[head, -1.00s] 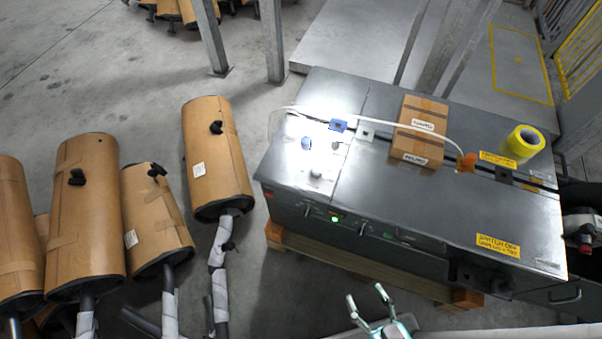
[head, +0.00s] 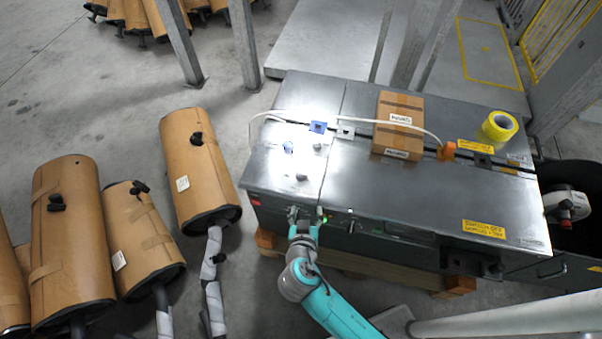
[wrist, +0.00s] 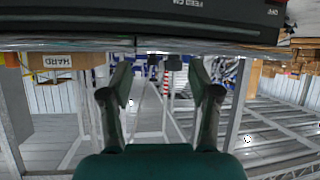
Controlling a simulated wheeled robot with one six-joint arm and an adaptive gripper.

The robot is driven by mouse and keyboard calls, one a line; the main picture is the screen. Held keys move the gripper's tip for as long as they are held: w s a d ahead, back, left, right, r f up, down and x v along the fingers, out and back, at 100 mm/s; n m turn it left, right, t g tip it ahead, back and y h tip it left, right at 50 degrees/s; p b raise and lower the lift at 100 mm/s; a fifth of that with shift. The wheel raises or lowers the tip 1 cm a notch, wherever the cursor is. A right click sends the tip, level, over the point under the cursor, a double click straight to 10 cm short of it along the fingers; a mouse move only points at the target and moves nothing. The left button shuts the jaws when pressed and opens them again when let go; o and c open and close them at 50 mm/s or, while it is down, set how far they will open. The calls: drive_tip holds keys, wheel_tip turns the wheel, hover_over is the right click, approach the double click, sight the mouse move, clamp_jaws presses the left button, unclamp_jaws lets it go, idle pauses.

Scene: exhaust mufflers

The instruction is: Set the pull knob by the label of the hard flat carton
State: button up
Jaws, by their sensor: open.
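A brown carton (head: 400,137) lies on the metal machine top, with one white label (head: 401,119) on its top and another (head: 397,153) on its near side. In the wrist view a brown carton (wrist: 88,60) at the upper left bears an upside-down label (wrist: 57,61) that seems to read HARD. My gripper (head: 304,212) is at the machine's front edge, near its left end. In the wrist view my gripper (wrist: 160,95) is open and empty, below a dark panel (wrist: 130,20) with upside-down FEED ON and OFF lettering. I cannot tell which control is the pull knob.
A blue knob (head: 288,147) and a grey knob (head: 301,177) stand on the machine top. A green light (head: 325,219) glows beside my gripper on the front. Yellow tape (head: 499,125) sits at the right.

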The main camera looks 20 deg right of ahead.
sight(300, 176)
drive_tip(key=w+a+r+m+h, duration=0.2)
drive_tip(key=w+r+m, duration=0.1)
drive_tip(key=w+r, duration=0.15)
drive_tip(key=x, duration=1.1)
drive_tip(key=shift+a+f, duration=0.1)
drive_tip(key=shift+f, duration=0.05)
drive_tip(key=shift+s, duration=0.1)
drive_tip(key=c, duration=1.2)
